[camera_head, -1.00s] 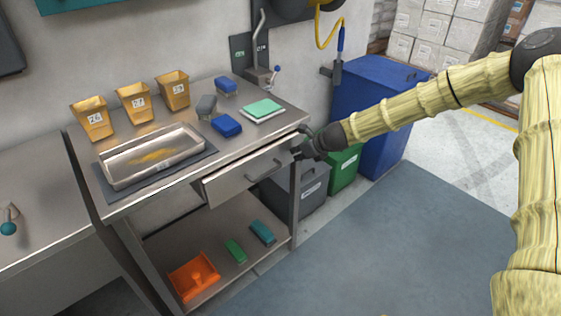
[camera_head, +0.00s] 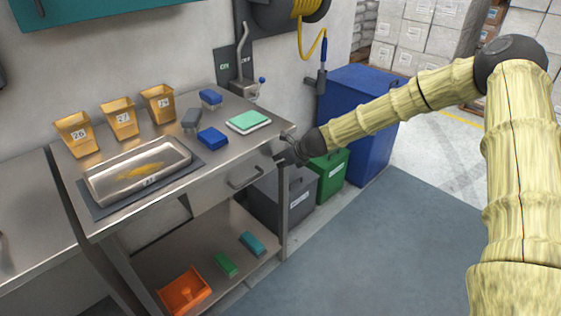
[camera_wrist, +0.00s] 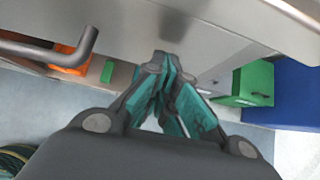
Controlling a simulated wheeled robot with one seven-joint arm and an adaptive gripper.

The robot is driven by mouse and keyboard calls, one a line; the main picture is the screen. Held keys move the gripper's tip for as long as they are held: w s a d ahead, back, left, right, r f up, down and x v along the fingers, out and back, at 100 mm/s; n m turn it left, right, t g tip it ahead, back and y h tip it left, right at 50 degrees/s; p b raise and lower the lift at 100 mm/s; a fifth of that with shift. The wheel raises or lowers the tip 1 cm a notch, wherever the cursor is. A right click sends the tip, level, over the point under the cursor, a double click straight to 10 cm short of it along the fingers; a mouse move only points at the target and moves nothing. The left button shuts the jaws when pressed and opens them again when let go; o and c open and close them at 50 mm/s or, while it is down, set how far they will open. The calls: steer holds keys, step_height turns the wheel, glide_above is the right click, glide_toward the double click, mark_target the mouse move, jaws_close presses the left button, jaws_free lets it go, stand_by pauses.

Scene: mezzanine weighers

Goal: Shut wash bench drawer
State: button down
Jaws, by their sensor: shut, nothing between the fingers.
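The wash bench drawer (camera_head: 222,190) has a plain grey metal front with a bar handle (camera_head: 245,180). It sits under the right part of the bench top, its front flush or nearly flush with the bench; any small gap is hard to tell. My gripper (camera_head: 293,150) is shut and empty at the right end of the drawer front. In the wrist view the closed fingertips (camera_wrist: 163,62) are at or very near the metal front, with the handle (camera_wrist: 60,48) to their left. Whether they touch it is unclear.
The bench top (camera_head: 215,168) carries a metal tray (camera_head: 100,193), several yellow cups, blue blocks and a green-topped pad (camera_head: 248,121). An orange scoop (camera_head: 184,291) lies on the lower shelf. Grey, green and blue bins (camera_head: 350,110) stand right of the bench. The floor in front is clear.

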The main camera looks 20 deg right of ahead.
steer(key=s+f+v, duration=0.1)
steer(key=v, duration=1.1)
steer(key=shift+s+d+f, duration=0.3)
steer(key=shift+s+d, duration=0.05)
steer(key=shift+d, duration=0.1)
steer(key=s+a+f+n+g+h, duration=0.1)
steer(key=s+a+f+n+g, duration=0.15)
steer(key=s+f+n, duration=0.7)
steer(key=s+a+f+n+g+h, duration=0.2)
steer(key=s+a+f+n, duration=0.15)
steer(key=s+f, duration=0.95)
steer(key=s+f+n+g, duration=0.1)
steer(key=s+f+n, duration=0.2)
steer(key=s, duration=0.6)
steer(key=s+a+f+n+g, duration=0.1)
steer(key=s+f+n, duration=0.2)
steer(key=s+n, duration=0.5)
steer(key=s+a+f+n+g+h, duration=0.1)
steer(key=s+f+n, duration=0.2)
steer(key=s+n, duration=0.3)
steer(key=s, duration=0.3)
steer(key=shift+s+f, duration=0.3)
